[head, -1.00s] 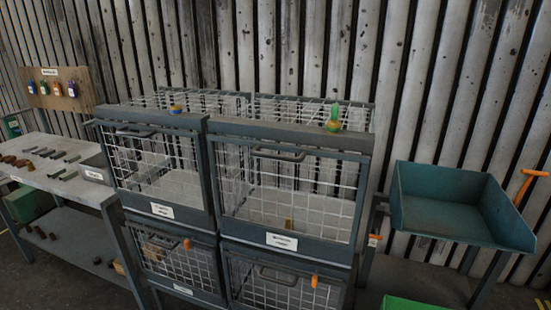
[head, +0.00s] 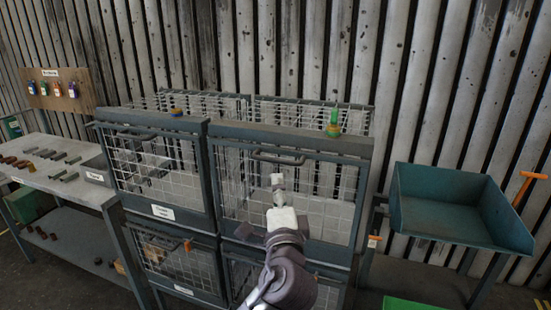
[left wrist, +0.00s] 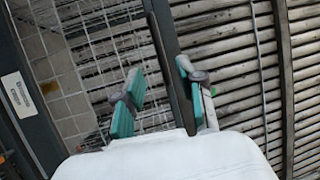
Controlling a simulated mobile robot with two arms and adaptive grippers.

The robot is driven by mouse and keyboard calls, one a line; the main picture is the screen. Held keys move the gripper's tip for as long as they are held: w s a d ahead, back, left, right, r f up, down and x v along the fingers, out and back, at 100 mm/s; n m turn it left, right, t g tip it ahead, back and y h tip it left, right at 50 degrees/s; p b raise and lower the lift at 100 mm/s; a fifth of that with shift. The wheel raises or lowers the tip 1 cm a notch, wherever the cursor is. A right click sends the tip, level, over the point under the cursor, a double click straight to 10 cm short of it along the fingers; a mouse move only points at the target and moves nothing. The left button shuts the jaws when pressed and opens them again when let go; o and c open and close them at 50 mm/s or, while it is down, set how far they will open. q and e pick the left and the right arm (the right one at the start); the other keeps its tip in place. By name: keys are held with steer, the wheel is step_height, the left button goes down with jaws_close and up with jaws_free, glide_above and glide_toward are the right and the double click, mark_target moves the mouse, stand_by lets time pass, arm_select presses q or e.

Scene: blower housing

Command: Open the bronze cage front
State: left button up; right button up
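Barred cage fronts stand in a two-by-two stack, and I cannot read which label says bronze. My left gripper (head: 277,181) is before this front, just below the handle in the picture. In the left wrist view its teal-padded fingers (left wrist: 158,92) are apart, with a dark frame bar (left wrist: 168,55) seen between them; I cannot tell if they touch it. My arm hides this front's label. My right gripper is out of view.
The lower left cage (head: 180,262) has an orange catch. A workbench (head: 75,185) with small parts stands left. A teal open tray (head: 445,215) is at right.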

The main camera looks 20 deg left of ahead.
mark_target(275, 161)
arm_select(q)
steer(key=p+x, duration=0.2)
steer(key=x, duration=0.8)
steer(key=shift+w+a+r+p, duration=0.1)
steer(key=shift+w+p, duration=0.2)
jaws_close()
